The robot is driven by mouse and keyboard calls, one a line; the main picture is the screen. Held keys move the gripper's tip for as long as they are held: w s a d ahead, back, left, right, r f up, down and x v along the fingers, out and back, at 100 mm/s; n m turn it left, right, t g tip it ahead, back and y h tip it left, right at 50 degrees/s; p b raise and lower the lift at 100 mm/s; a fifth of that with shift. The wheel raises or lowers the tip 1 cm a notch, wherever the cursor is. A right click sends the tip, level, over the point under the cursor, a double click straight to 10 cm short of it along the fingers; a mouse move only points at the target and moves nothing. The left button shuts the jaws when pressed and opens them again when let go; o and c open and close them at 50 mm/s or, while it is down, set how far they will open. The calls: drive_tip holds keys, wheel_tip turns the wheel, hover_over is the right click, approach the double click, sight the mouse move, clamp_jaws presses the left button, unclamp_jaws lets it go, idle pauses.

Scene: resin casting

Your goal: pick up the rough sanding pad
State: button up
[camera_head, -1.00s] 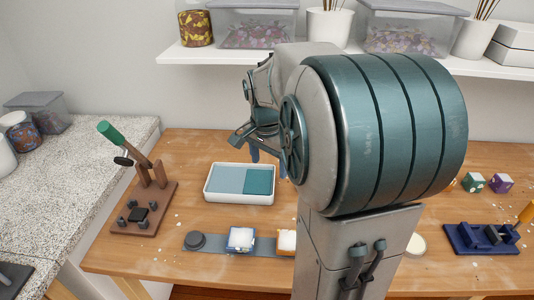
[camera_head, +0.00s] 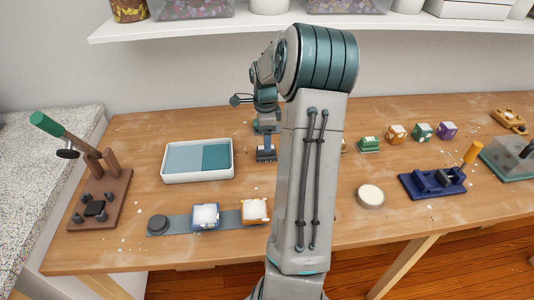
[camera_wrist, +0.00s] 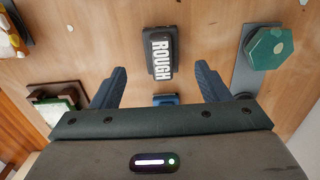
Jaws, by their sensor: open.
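The rough sanding pad (camera_wrist: 162,52) is a dark block with "ROUGH" in white letters. It lies on the wooden table in the wrist view, ahead of my gripper (camera_wrist: 160,82). My gripper's two blue fingers are spread apart, with nothing between their tips; the pad is just beyond them and roughly centred. In the head view my gripper (camera_head: 265,140) points down at the table, right of the white tray. A dark block is just below it there, too small to read.
A blue piece (camera_wrist: 166,99) shows between the finger bases. A teal hexagonal piece (camera_wrist: 268,47) sits at right in the wrist view. The white tray (camera_head: 197,178), a lever press (camera_head: 95,190) and a blue fixture (camera_head: 432,184) stand on the table (camera_head: 330,225). Several coloured cubes sit at right.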

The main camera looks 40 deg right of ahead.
wheel_tip(320, 180, down, 6)
drive_tip(key=shift+d+f, duration=0.15)
drive_tip(key=shift+f, duration=0.1)
drive_tip(key=c, duration=1.1)
